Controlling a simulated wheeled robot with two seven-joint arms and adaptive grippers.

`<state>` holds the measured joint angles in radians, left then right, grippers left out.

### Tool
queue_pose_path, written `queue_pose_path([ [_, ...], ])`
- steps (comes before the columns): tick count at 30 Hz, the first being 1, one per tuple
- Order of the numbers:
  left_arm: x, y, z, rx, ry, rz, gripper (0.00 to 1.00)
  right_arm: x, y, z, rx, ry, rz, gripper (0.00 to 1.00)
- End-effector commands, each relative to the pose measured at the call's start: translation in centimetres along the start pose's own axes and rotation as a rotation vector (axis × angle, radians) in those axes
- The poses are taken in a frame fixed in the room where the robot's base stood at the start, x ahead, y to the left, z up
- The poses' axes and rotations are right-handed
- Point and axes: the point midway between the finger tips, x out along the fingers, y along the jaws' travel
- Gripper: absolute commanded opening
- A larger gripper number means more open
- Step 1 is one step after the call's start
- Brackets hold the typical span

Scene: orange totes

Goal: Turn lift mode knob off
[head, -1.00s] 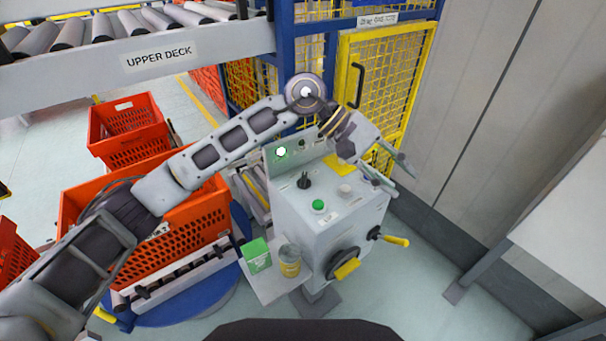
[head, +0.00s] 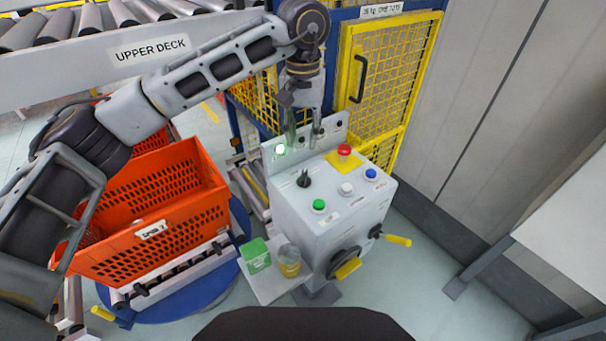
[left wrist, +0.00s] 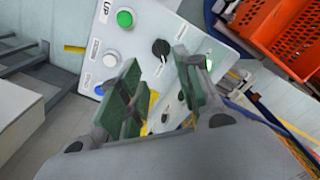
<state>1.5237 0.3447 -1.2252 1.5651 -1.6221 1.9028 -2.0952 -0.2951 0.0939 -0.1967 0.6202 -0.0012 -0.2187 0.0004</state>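A grey control box (head: 335,215) stands at the centre of the head view. A black selector knob (head: 304,180) sits on its sloped top, near the left edge; the left wrist view also shows this knob (left wrist: 160,48). Its label is too small to read. My left gripper (head: 303,138) points down in front of the box's raised back panel, behind the knob and apart from it. Its green-padded fingers (left wrist: 158,62) are spread with nothing between them. They partly hide the back panel, which has a lit green lamp (head: 281,149). My right gripper is not in view.
A handwheel (head: 344,262) is on the box's front. A green carton (head: 256,256) and jar (head: 289,260) stand on a side shelf. An orange tote (head: 150,215) is left.

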Motion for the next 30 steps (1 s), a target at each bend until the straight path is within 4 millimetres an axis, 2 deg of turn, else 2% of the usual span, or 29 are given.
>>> queue_pose_path([
  [14,0.7,0.1,0.0,-0.001,-0.001,0.003,0.34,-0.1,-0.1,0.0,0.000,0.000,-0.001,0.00],
  [20,2.5,0.1,0.1,0.000,-0.003,0.003,0.34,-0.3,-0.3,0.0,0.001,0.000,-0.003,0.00],
  [30,6.8,0.1,0.1,-0.001,-0.004,0.004,0.34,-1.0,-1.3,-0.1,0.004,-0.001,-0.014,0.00],
])
